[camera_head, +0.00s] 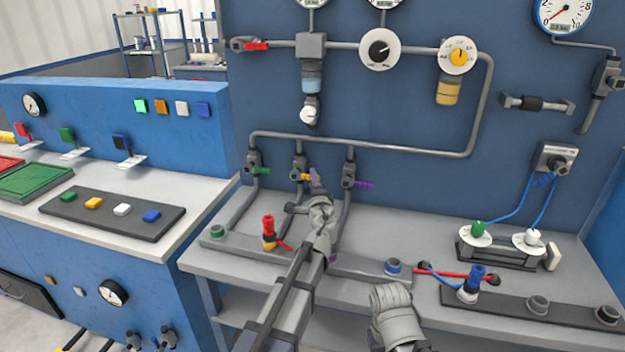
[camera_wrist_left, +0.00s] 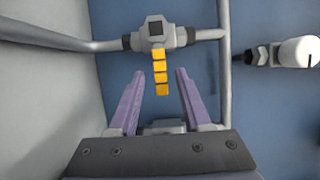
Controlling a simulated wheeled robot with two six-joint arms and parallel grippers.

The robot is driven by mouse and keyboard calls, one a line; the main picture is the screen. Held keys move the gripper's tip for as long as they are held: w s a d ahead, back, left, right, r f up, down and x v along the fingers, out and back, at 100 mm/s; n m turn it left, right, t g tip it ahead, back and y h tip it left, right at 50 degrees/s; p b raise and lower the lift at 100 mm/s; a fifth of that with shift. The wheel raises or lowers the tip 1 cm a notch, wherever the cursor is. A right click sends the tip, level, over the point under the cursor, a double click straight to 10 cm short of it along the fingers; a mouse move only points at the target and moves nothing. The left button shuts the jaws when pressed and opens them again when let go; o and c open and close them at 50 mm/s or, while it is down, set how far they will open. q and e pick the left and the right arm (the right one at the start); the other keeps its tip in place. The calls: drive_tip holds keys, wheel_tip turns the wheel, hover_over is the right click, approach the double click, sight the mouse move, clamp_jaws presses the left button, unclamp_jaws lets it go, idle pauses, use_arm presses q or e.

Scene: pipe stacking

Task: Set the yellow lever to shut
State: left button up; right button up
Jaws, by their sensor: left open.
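The yellow lever (camera_head: 306,177) sits on the middle valve of three on the blue panel. It points right, crosswise to its upright pipe, and is partly covered by my left gripper (camera_head: 315,178). In the left wrist view the yellow lever (camera_wrist_left: 161,72) extends from its grey valve body (camera_wrist_left: 155,36). Its free end lies between the two purple fingers of my left gripper (camera_wrist_left: 160,75), with a gap on each side. The left gripper is open and holds nothing. A grey part of my right arm shows low in the head view, but no right fingers are visible.
A green lever (camera_head: 260,170) is left of the yellow one and a purple lever (camera_head: 362,185) is right of it, both close. A red plug (camera_head: 268,226) stands below on the bench. A white-ended fitting (camera_wrist_left: 298,53) is right in the wrist view.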

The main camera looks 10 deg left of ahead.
use_arm(q)
drive_tip(key=v, duration=0.5)
drive_tip(key=shift+s+d, duration=0.15)
drive_tip(key=shift+s, duration=0.2)
